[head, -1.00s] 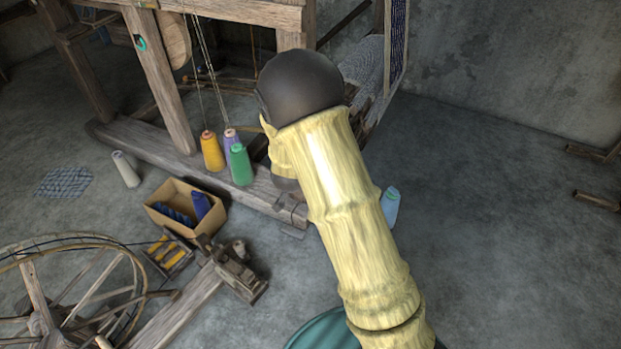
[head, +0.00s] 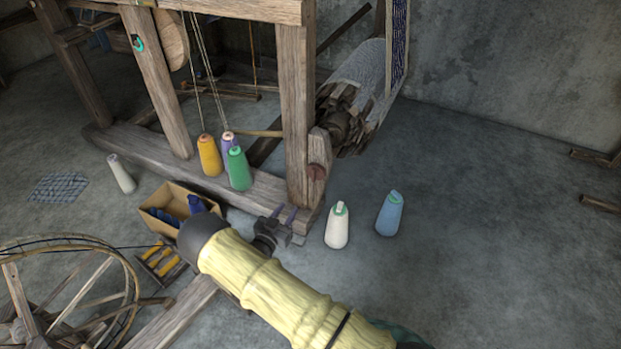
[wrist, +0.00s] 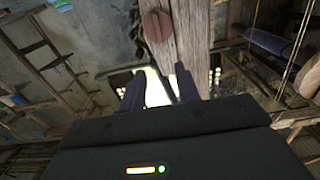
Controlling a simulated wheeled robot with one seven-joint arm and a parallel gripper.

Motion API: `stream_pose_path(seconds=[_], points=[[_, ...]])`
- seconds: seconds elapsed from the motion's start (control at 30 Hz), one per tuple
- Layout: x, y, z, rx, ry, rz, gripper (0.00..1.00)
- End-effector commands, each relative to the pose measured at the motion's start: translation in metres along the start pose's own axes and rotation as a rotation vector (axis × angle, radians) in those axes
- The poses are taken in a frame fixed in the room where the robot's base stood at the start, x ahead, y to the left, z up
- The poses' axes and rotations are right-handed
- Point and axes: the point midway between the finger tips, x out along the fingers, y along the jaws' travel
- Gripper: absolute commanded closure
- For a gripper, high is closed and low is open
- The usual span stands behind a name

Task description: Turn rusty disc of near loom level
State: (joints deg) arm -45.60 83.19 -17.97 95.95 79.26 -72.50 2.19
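The rusty disc (head: 317,171) is a small reddish-brown round plate on the short wooden post at the near right corner of the loom (head: 297,110). In the wrist view the disc (wrist: 157,26) shows at top centre on the wooden post, ahead of the fingers. The gripper does not touch the disc. How far the disc is turned is too small to tell.
Yellow, purple and green cones (head: 239,169) stand by the foot beam. A cardboard box (head: 163,222) and a spinning wheel (head: 75,290) are at left.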

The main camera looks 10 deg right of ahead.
Motion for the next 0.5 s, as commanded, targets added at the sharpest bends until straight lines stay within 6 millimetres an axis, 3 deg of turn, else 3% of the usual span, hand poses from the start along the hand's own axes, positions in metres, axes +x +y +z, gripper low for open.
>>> stream_pose_path(seconds=[0.27,0.5], points=[[0.004,0.000,0.001,0.000,-0.003,0.001,0.67],[0.031,0.001,0.003,0.000,-0.003,0.002,0.67]])
